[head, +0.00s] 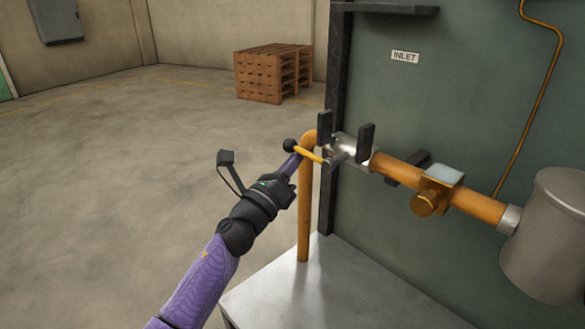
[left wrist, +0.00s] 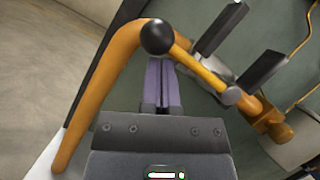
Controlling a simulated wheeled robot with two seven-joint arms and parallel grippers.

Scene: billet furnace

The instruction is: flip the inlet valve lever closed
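The inlet valve lever (head: 311,155) is a yellow-orange bar with a black ball knob (head: 289,145). It sticks out to the left from the silver valve body (head: 345,150), below the INLET label (head: 405,57). In the left wrist view the lever (left wrist: 203,71) slants across the top, with its knob (left wrist: 157,36) just beyond my fingertips. My left gripper (head: 293,162) is just below the knob end; its purple fingers (left wrist: 163,62) lie together with nothing seen between them. I cannot tell whether they touch the lever. My right gripper is out of view.
Two dark upright plates (head: 366,143) flank the valve. An orange pipe (head: 304,210) bends down behind the lever to a grey metal base (head: 340,290). A brass fitting (head: 425,203) and a grey cylinder (head: 548,240) are on the right. Open floor lies left.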

